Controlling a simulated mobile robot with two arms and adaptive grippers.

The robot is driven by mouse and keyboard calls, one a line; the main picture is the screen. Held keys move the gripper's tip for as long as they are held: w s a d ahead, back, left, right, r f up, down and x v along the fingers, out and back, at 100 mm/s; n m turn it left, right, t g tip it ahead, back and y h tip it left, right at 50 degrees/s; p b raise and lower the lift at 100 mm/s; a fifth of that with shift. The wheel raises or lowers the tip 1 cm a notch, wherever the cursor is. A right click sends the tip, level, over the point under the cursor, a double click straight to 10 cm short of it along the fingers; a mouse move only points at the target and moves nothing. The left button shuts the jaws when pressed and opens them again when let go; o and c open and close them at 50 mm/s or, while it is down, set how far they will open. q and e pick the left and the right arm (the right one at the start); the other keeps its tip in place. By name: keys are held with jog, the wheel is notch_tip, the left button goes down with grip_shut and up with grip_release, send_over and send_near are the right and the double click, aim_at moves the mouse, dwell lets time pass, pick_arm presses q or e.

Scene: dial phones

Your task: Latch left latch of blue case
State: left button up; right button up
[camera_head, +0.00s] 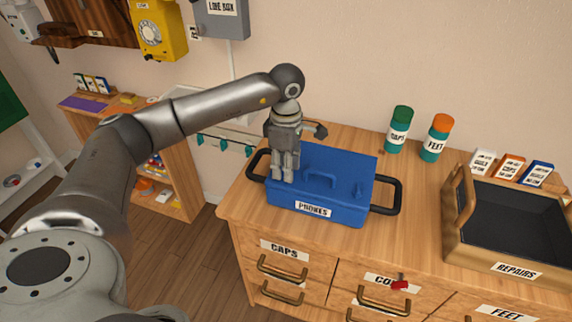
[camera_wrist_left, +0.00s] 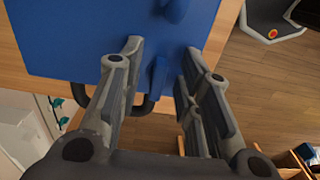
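The blue case (camera_head: 345,211), labelled PHONES, stands on the wooden counter with its lid down. It has a blue lid handle (camera_head: 320,177) and black side handles. My left gripper (camera_head: 283,179) points down over the case's left end and hides the left latch in the head view. The right latch (camera_head: 360,190) shows near the right end. In the left wrist view my left gripper (camera_wrist_left: 163,49) is open, and a blue latch (camera_wrist_left: 158,76) stands between its fingers. I cannot tell whether a finger touches it. My right gripper is not in view.
Behind the case stand a CAPS bottle (camera_head: 398,130) and a FEET bottle (camera_head: 436,138). A REPAIRS tray (camera_head: 516,268) is at the right. Counter between case and tray is clear. A red item (camera_head: 400,283) is at a drawer below. A shelf (camera_head: 185,190) is at the left.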

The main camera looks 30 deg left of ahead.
pick_arm(q)
notch_tip(320, 180, up, 12)
dwell(0.6)
dwell(0.5)
